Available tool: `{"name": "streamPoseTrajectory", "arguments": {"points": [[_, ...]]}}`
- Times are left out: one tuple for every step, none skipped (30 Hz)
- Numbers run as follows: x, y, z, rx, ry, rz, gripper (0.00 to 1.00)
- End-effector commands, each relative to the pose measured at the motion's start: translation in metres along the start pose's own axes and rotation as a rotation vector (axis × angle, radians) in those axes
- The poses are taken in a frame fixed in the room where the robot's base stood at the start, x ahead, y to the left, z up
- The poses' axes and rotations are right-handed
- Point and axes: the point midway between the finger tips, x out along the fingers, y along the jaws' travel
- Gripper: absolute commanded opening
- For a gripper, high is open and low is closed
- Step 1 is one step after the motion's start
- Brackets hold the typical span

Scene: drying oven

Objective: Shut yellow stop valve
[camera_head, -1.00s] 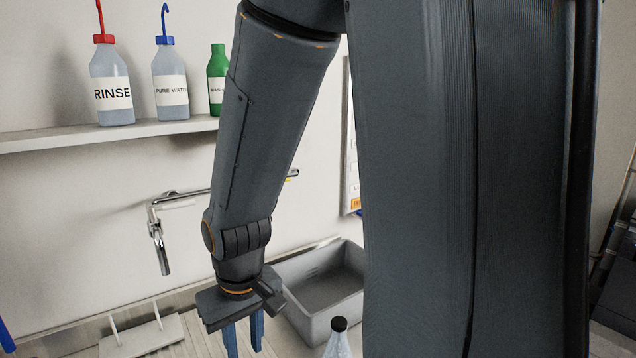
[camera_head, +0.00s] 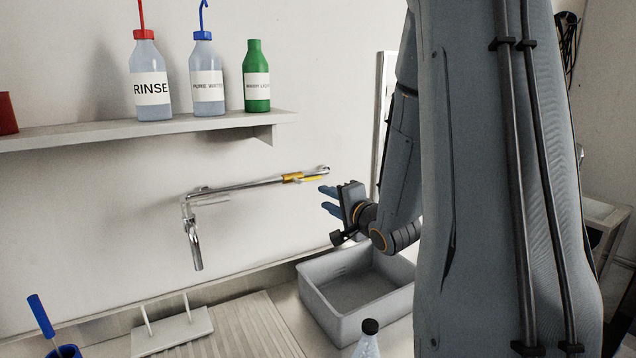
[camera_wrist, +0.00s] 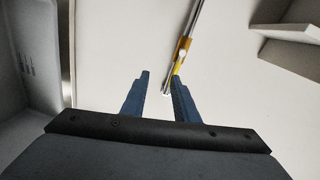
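The yellow stop valve (camera_head: 293,178) sits near the right end of a chrome wall pipe (camera_head: 245,186), with its yellow lever (camera_head: 311,179) lying roughly along the pipe. My gripper (camera_head: 327,200) is just right of and slightly below the lever, blue fingers pointing left towards the wall. In the wrist view, the gripper (camera_wrist: 159,85) is open with a clear gap between its fingers. There the yellow valve (camera_wrist: 181,55) appears beyond the right fingertip. I cannot tell whether that finger touches the lever; nothing is seen held.
A grey bin (camera_head: 350,290) stands below my gripper, with a black-capped bottle (camera_head: 368,340) in front. A shelf (camera_head: 150,131) above carries labelled bottles. A chrome spout (camera_head: 194,245) hangs left. The wall between shelf and pipe is clear.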

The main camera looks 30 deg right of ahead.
Motion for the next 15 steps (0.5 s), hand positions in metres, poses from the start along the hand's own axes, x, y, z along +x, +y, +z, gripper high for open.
{"name": "streamPoseTrajectory", "arguments": {"points": [[-0.002,-0.005,-0.007,0.047,-0.002,-0.039,0.27],[-0.003,-0.009,-0.009,0.072,-0.007,-0.060,0.27],[-0.004,-0.012,-0.011,0.101,-0.012,-0.084,0.27],[-0.005,-0.015,-0.012,0.117,-0.016,-0.098,0.27],[-0.005,-0.017,-0.013,0.130,-0.020,-0.108,0.27],[-0.004,-0.019,-0.013,0.141,-0.024,-0.119,0.27],[-0.003,-0.020,-0.014,0.147,-0.026,-0.123,0.27],[-0.001,-0.021,-0.013,0.151,-0.027,-0.126,0.27],[0.003,-0.022,-0.013,0.154,-0.028,-0.127,0.27],[0.006,-0.023,-0.013,0.154,-0.028,-0.128,0.27],[0.011,-0.023,-0.013,0.154,-0.028,-0.127,0.27],[0.017,-0.024,-0.012,0.153,-0.029,-0.127,0.27],[0.022,-0.025,-0.012,0.152,-0.030,-0.127,0.27],[0.026,-0.025,-0.012,0.153,-0.029,-0.126,0.27],[0.033,-0.026,-0.013,0.152,-0.028,-0.126,0.27]]}}
